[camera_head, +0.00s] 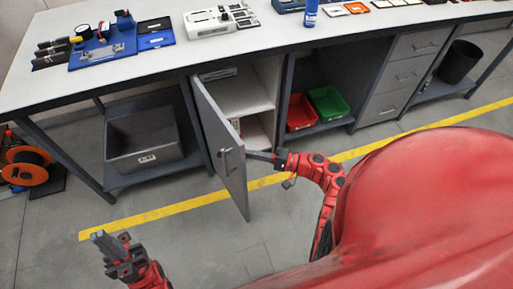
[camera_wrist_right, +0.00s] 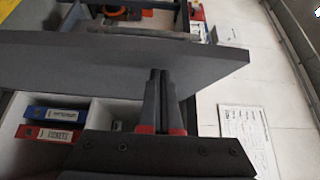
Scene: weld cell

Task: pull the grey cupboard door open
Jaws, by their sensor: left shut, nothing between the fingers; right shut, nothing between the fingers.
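The grey cupboard door (camera_head: 222,140) stands well open, swung out from under the bench on its left side. Its handle (camera_head: 226,158) is on the outer face. Shelves show inside the cupboard (camera_head: 262,75). My right gripper (camera_head: 250,154) is shut and empty, at the door's inner side near the free edge. In the right wrist view, its fingertips (camera_wrist_right: 158,72) lie against or just in front of the door panel (camera_wrist_right: 70,68); contact is not certain. My left gripper (camera_head: 97,237) is shut and empty, over the floor at lower left, apart from the door.
A grey bin (camera_head: 145,140) sits on the lower shelf left of the door. Red (camera_head: 300,112) and green (camera_head: 328,103) trays lie right of the cupboard. A cable reel (camera_head: 25,165) stands at far left. Floor before the bench is clear around the yellow line (camera_head: 150,215).

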